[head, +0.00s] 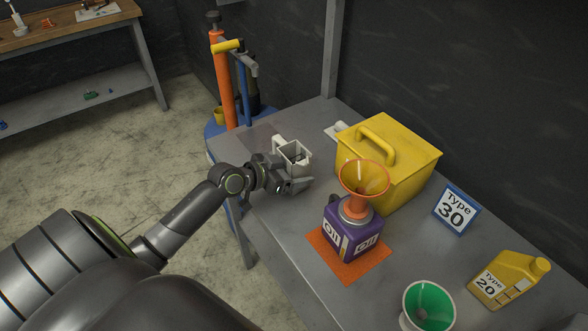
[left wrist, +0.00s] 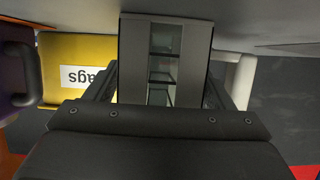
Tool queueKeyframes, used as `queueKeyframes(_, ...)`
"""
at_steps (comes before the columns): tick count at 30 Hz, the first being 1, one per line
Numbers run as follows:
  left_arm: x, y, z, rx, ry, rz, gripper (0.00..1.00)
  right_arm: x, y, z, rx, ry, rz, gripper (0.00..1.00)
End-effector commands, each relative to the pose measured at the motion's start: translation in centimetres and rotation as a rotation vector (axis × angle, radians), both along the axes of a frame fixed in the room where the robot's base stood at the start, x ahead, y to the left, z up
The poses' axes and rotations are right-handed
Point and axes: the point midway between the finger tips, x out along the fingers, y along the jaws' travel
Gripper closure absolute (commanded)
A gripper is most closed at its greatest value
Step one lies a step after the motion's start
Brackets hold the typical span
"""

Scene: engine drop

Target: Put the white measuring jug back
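The white measuring jug (head: 292,153) is upright over the left end of the grey table, its handle towards the left. My left gripper (head: 293,184) is at its near side and hides its lower part. In the left wrist view the jug (left wrist: 137,60), with a dark slotted window, fills the space between the two fingers (left wrist: 165,90), which appear shut on its sides. Its pale handle shows to the right there. I cannot tell whether its base touches the table. My right gripper is not in view.
A yellow box (head: 412,157) stands right of the jug. A purple oil can (head: 347,238) with an orange funnel (head: 364,178) stands on an orange mat (head: 376,268). A Type 30 sign (head: 455,210), a yellow jug (head: 509,279) and a green funnel (head: 428,306) are further right.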

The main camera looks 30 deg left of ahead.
Motion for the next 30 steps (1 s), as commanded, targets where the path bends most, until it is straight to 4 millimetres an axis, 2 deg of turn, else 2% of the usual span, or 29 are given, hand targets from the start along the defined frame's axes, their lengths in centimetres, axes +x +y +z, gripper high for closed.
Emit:
queueKeyframes(11,0.0,0.0,0.0,-0.001,0.0,0.0,0.17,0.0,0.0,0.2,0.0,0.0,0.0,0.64)
queueKeyframes(14,-0.6,0.3,0.1,0.004,-0.001,-0.001,0.17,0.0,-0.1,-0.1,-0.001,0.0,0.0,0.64)
queueKeyframes(23,-4.8,1.4,2.0,0.007,0.002,-0.005,0.17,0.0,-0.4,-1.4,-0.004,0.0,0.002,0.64)
queueKeyframes(30,-7.9,2.8,3.6,0.007,0.004,-0.001,0.17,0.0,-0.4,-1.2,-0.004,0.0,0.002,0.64)
